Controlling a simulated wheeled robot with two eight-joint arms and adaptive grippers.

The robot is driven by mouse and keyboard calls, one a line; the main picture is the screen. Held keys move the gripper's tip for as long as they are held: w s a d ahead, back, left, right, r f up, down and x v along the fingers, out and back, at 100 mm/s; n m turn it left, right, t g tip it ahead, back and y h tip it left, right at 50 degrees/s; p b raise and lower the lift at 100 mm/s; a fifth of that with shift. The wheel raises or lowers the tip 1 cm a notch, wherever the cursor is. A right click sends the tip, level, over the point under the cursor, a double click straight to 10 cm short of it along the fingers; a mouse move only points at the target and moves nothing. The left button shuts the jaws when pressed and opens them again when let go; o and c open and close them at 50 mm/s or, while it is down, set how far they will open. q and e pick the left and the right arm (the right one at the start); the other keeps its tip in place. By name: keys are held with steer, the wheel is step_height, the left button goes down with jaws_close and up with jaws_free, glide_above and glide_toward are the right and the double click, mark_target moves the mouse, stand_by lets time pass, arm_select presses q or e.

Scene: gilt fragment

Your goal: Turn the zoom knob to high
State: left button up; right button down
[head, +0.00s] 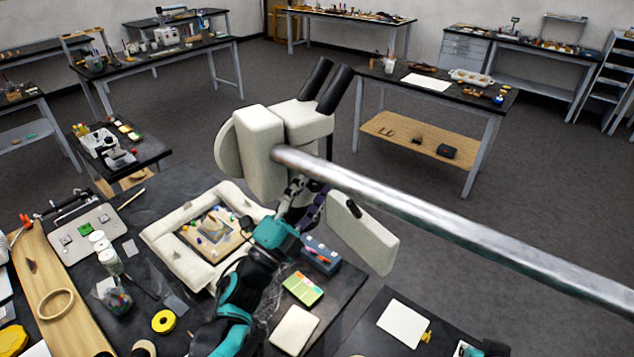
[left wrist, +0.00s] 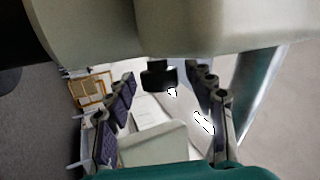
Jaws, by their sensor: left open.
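The cream stereo microscope (head: 265,150) hangs on a thick metal boom above the bench, with two black eyepieces pointing up. A black knob (left wrist: 158,76), which looks like the zoom knob, shows under the cream housing in the left wrist view. It lies between the spread fingers of my left gripper (left wrist: 164,78), with visible gaps on both sides. I cannot read any zoom marking. In the head view my left gripper (head: 305,196) reaches up from the bench to the microscope's underside, and the knob there is hidden. My right gripper is not in view.
The metal boom (head: 450,230) crosses to the right edge. A cream panel (head: 362,234) hangs right of my gripper. Below lie a padded cream frame (head: 165,237) around a board with small pieces, a blue-grey box (head: 321,256) and a yellow tape roll (head: 164,321).

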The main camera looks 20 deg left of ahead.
arm_select(q)
steer(key=shift+w+d+r, duration=0.1)
steer(key=shift+w+d, duration=0.05)
steer(key=shift+w, duration=0.1)
steer(key=c, duration=1.2)
steer(key=shift+o, duration=0.2)
steer(key=shift+r+g+p, duration=0.2)
steer(key=shift+g+p, duration=0.1)
steer(key=shift+p, duration=0.45)
steer(key=m+g+p, duration=0.1)
steer(key=g+p, duration=0.1)
steer(key=p, duration=0.3)
steer(key=g+y+p, duration=0.1)
steer(key=g+p, duration=0.1)
steer(key=p, duration=0.2)
steer(key=shift+r+m+g+p, duration=0.1)
steer(key=shift+m+g+p, duration=0.2)
steer(key=shift+m+p, duration=0.1)
steer(key=shift+f+g+y+p, duration=0.25)
steer(key=shift+g+y+p, duration=0.15)
steer(key=shift+g+p, duration=0.4)
